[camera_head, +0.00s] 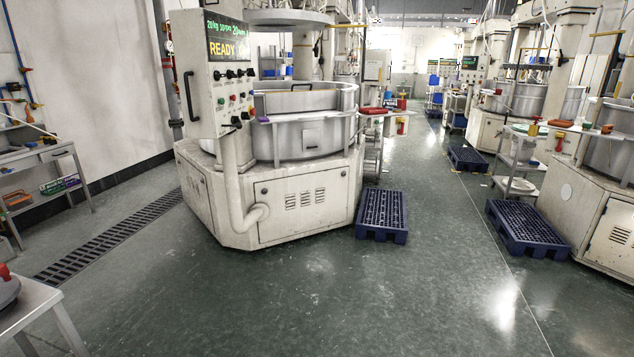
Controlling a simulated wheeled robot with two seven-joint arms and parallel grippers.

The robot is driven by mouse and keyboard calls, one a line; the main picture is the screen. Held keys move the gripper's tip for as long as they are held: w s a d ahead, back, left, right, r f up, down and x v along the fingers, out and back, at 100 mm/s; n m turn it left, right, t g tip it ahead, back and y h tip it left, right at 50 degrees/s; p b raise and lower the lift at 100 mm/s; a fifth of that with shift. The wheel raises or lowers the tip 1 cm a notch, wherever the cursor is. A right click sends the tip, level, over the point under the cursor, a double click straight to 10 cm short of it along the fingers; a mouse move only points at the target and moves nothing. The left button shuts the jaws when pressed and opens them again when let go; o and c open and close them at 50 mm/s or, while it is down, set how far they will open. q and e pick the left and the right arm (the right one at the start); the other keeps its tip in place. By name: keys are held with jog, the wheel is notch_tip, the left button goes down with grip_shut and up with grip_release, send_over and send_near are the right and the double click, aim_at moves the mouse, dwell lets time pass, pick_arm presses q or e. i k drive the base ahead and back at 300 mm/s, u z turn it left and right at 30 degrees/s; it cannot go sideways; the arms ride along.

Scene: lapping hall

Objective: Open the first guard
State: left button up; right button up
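The nearest lapping machine (290,200) stands left of centre with a white, angular base. A curved grey metal wall (310,139) rings its round basin, with a rail along the upper edge. This looks like the guard, but I cannot tell whether it is open or shut. A control panel (222,75) on a thick white pipe shows READY in yellow and has several knobs and buttons. It hides part of the wall's left side. Neither of my grippers is in view.
A blue plastic pallet (381,216) lies right of the machine base, and another blue pallet (527,228) lies farther right. A grey stool or table (30,312) stands at the lower left. A floor drain grate (110,240) runs along the left. The green floor in front is clear.

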aim_at(287, 102)
jog(key=z, duration=0.55)
jog(key=i, duration=2.25)
jog(key=z, duration=0.25)
jog(key=i, duration=2.25)
jog(key=u, duration=0.8)
jog(key=i, duration=1.5)
jog(key=u, duration=0.45)
